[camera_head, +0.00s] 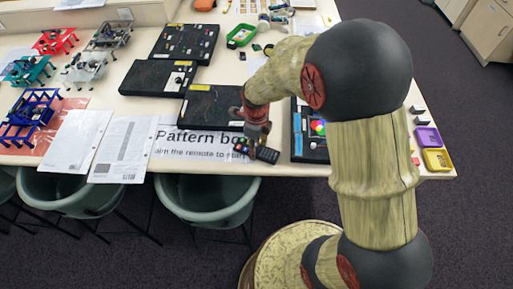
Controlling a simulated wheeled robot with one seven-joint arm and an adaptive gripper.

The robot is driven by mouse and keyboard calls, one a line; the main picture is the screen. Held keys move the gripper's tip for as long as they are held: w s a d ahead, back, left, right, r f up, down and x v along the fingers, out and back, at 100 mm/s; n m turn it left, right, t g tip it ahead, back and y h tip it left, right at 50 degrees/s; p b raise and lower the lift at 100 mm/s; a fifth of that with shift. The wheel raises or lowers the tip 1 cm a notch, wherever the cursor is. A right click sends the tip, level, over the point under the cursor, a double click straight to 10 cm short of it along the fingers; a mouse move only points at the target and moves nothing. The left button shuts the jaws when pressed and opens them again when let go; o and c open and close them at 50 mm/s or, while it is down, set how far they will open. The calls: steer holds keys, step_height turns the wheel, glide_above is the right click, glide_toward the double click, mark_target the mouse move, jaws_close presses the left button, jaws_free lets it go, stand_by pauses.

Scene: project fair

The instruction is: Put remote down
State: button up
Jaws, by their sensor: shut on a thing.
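My gripper (257,137) is shut on the dark remote (266,154) at the front edge of the white table (330,167). The remote shows small light buttons and lies at a slant beside the "Pattern box" sign (200,140). I cannot tell whether it touches the table or is held just above it. My arm hides part of the table to the right.
Black boards (185,43) lie behind the sign. Papers (124,148) and several coloured frames (37,110) fill the left. A black panel with a colour wheel (318,127) and a yellow tray (437,160) are on the right. Green chairs (207,200) stand in front.

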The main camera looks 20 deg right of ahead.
mark_target(257, 149)
steer(key=shift+f, duration=0.2)
steer(key=o, duration=1.2)
steer(key=shift+o, duration=0.4)
step_height(257, 149, up, 12)
steer(key=p, duration=0.2)
steer(key=s+r+n+t, duration=0.5)
steer(key=s+r+n, duration=1.2)
steer(key=n, duration=0.9)
steer(key=shift+s+r+n+t, duration=0.3)
steer(key=shift+r+n, duration=0.1)
steer(key=shift+r, duration=0.1)
steer(key=shift+f, duration=0.1)
